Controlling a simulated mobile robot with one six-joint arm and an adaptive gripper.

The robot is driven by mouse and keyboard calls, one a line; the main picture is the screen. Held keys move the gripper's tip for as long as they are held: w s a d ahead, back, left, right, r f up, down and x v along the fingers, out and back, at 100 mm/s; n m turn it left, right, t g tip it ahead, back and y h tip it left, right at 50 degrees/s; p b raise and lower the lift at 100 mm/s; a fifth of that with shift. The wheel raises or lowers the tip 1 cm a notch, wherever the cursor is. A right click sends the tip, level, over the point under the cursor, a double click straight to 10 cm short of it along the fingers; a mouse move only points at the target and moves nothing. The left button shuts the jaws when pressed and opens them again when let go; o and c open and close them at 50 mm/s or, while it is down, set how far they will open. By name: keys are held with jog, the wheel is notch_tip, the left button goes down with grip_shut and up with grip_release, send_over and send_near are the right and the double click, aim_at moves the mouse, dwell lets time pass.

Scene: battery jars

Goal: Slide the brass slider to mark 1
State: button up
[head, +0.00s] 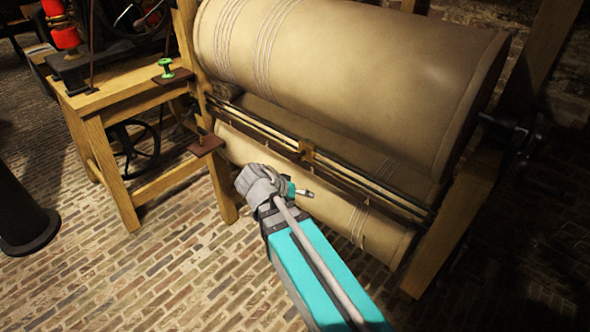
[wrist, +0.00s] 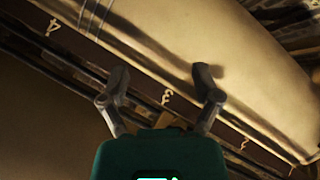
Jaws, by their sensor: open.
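The brass slider (head: 305,151) sits on the dark double rail (head: 365,179) in front of the large drum, near the middle of the rail in the head view. My gripper (head: 307,193) is in front of and below the slider there, apart from it in the picture. In the wrist view my gripper (wrist: 161,76) has its two fingers spread, one on each side of mark 3 (wrist: 167,97). Mark 4 (wrist: 52,27) is at upper left and mark 2 (wrist: 243,145) at lower right. Mark 1 is not clearly readable. I cannot make out the slider surely in the wrist view.
A large tan drum (head: 350,60) lies above the rail and a smaller roller (head: 330,190) below it. A wooden post (head: 450,225) bounds the right end. A wooden stand (head: 125,98) with a green knob (head: 165,67) is at left.

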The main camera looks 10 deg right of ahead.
jog(key=w+a+m+t+h+b, duration=0.2)
jog(key=a+t+h+b, duration=0.1)
jog(key=a+b, duration=0.1)
jog(key=m+t+h+b, duration=0.2)
jog(key=t+h+b, duration=0.1)
jog(key=t, duration=0.1)
send_near(293, 160)
jog(key=v, duration=0.3)
jog(key=shift+s+a+f, duration=0.1)
jog(key=shift+s+a, duration=0.1)
jog(key=shift+s, duration=0.05)
jog(key=shift+w+d, duration=0.15)
jog(key=shift+d, duration=0.05)
jog(key=shift+x, duration=6.7)
grip_shut()
